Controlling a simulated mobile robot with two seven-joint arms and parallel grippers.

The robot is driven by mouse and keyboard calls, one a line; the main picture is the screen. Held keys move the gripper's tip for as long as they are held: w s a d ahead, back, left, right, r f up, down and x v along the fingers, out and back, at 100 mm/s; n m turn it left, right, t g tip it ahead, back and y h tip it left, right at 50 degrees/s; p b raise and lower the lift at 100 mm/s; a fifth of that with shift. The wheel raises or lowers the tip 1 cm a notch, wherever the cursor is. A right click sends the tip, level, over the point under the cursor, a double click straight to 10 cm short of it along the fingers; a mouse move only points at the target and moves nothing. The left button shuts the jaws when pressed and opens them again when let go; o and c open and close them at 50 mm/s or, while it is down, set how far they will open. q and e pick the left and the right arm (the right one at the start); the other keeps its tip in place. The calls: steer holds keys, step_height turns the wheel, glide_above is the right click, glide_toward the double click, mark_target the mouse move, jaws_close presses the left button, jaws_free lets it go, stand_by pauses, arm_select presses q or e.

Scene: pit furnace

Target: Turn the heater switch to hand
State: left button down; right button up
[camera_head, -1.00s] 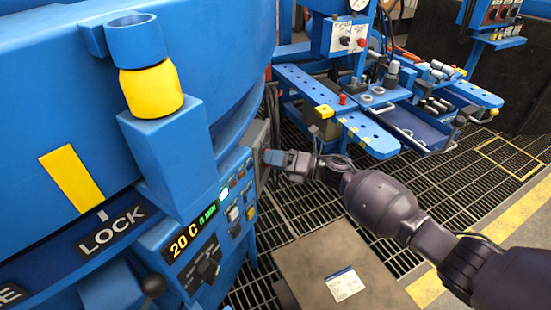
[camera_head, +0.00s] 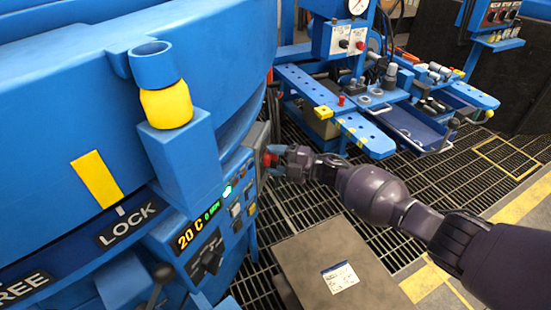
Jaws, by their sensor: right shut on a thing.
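My right gripper (camera_head: 273,163) reaches in from the right to the grey switch box (camera_head: 257,145) on the side of the blue furnace. It is shut on a small red switch handle (camera_head: 267,158) at the face of that box. The fingers hide part of the handle, and any position labels cannot be read. My left gripper is not in view.
The blue furnace body (camera_head: 60,90) fills the left, with LOCK (camera_head: 128,223) and FREE labels. A brown box (camera_head: 335,262) with a white label stands below my right arm. A blue workbench (camera_head: 300,88) with tools stands behind over the grating floor.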

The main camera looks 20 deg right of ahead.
steer(key=m, duration=0.3)
steer(key=shift+r+m+p, duration=0.1)
steer(key=shift+m+p, duration=0.2)
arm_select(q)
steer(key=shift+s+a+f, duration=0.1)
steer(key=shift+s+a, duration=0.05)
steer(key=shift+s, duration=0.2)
arm_select(e)
steer(key=shift+m, duration=1.5)
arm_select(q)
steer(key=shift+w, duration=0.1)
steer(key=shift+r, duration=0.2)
arm_select(e)
steer(key=o, duration=0.9)
steer(key=shift+d, duration=0.1)
arm_select(q)
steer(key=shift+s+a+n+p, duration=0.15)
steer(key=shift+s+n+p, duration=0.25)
steer(key=shift+p, duration=0.55)
arm_select(e)
steer(key=shift+v, duration=5.35)
